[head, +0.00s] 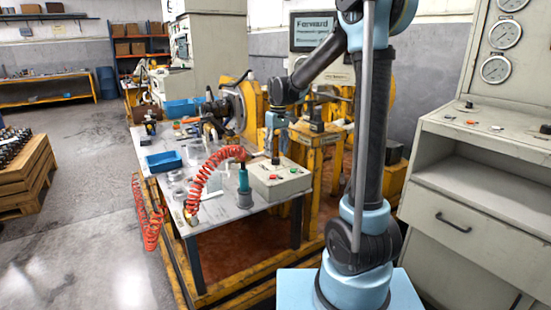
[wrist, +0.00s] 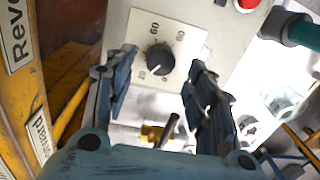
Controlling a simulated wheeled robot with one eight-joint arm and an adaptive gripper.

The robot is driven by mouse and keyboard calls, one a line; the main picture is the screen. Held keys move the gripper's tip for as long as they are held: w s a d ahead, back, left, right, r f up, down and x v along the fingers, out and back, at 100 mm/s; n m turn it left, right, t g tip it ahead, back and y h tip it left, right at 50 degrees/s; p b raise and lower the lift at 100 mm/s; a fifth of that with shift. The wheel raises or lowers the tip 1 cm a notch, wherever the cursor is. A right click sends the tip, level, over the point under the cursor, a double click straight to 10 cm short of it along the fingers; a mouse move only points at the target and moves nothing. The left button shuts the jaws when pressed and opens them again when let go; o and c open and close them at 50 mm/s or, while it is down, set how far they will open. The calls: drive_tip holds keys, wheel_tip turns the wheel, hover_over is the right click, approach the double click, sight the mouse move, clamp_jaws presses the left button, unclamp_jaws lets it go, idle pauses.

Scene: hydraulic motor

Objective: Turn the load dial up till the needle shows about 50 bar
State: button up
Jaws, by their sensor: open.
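The load dial is a black round knob (wrist: 160,58) on a pale plate with printed numbers, among them 60 and 80. It sits on the grey control box (head: 282,182) on the workbench. My gripper (wrist: 162,62) is open, with one finger on each side of the knob in the wrist view. I cannot tell whether the fingers touch it. In the head view my gripper (head: 276,135) points down over the back of the box, and the dial is hidden there. Round gauges (head: 495,69) show on the cabinet at right; their needles are too small to read.
A red button (wrist: 246,4) and a teal cylinder (wrist: 303,32) lie near the dial. A red coiled hose (head: 213,165) arches over the bench (head: 225,207) left of the box. Yellow machinery (head: 245,105) stands behind. A display screen (head: 314,30) hangs at the back.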

sight(276, 158)
drive_tip(key=shift+a+f, duration=0.1)
drive_tip(key=shift+f, duration=1.6)
drive_tip(key=shift+c, duration=0.2)
drive_tip(key=c, duration=1)
